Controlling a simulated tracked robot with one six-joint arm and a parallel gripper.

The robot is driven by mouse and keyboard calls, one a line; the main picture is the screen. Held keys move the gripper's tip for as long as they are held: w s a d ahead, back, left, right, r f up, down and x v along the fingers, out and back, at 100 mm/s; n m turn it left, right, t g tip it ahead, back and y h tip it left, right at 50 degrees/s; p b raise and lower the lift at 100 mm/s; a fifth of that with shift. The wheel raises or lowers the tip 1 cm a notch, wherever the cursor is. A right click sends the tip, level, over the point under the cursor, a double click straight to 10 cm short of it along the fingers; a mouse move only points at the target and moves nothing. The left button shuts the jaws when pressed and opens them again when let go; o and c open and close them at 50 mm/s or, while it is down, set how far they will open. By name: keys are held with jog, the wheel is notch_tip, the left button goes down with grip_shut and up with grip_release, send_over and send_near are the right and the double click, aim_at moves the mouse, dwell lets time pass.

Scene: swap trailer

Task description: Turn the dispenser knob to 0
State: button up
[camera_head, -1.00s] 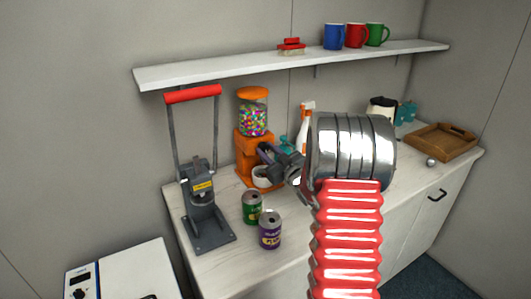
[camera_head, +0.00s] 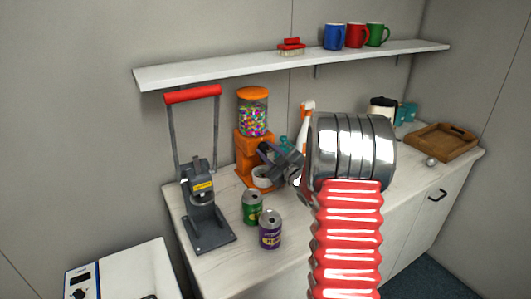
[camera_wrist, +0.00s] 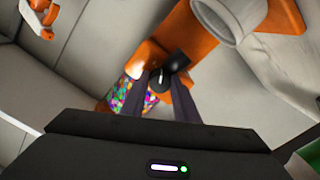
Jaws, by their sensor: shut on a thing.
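The dispenser (camera_head: 243,149) is orange, with a clear jar of coloured candies under an orange lid. It stands at the back of the counter, left of my arm. My gripper (camera_head: 264,149) reaches its front from the right. In the wrist view the dark knob (camera_wrist: 159,79), with a pale mark, sits on the dispenser's orange front (camera_wrist: 185,38). My gripper's two dark fingers (camera_wrist: 162,77) are shut on the knob from both sides. The fingers partly hide the knob, and I cannot read any number around it.
A white cup (camera_head: 262,182) stands under the dispenser. A green can (camera_head: 252,208), a purple can (camera_head: 270,230) and a grey press with a red handle (camera_head: 193,94) stand in front and left. A spray bottle (camera_head: 307,112) is behind my arm. A shelf (camera_head: 230,71) runs above.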

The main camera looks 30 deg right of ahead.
jog(key=o, duration=1.1)
jog(key=shift+c, duration=0.2)
jog(key=s, duration=1.3)
jog(key=shift+s+a, duration=0.3)
jog(key=shift+a, duration=0.15)
